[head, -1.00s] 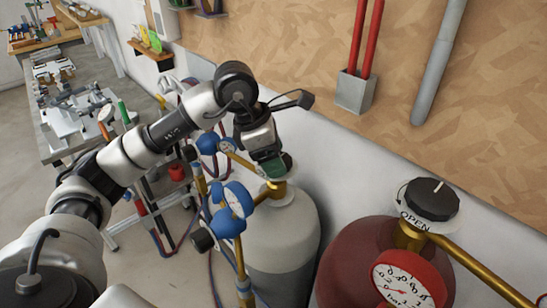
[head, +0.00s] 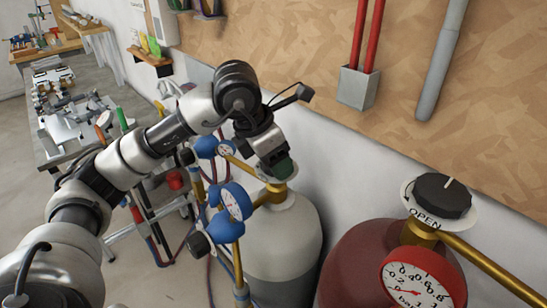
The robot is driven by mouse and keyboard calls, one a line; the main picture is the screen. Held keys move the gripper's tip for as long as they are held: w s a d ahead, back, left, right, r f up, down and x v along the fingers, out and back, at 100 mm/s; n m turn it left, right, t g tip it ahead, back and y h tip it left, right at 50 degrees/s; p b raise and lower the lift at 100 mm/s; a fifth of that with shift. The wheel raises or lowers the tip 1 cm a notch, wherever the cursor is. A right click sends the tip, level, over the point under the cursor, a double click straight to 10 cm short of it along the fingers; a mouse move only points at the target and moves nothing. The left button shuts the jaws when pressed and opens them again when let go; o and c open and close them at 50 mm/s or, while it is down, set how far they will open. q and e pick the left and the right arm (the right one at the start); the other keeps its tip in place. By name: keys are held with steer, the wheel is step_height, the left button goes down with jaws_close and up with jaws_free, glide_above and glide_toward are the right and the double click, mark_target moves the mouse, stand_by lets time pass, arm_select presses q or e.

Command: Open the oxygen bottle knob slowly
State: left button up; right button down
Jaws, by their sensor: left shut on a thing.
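The grey-white oxygen bottle (head: 290,240) stands upright in the middle of the head view. Blue-rimmed gauges (head: 236,202) sit on the brass fittings left of the valve. My right gripper is not in view.
A dark red bottle (head: 350,265) stands at the right, with a black knob (head: 442,196) over an "OPEN" plate and a red gauge (head: 422,283). A wooden wall panel (head: 300,40) with pipes is behind. A cluttered workbench (head: 75,125) is at the left.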

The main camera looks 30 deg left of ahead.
arm_select(q)
steer(key=shift+r, duration=0.1)
steer(key=o, duration=0.9)
steer(key=shift+o, duration=0.2)
steer(key=b+v, duration=0.1)
steer(key=v, duration=0.9)
steer(key=shift+r, duration=0.35)
steer(key=shift+s+a, duration=0.1)
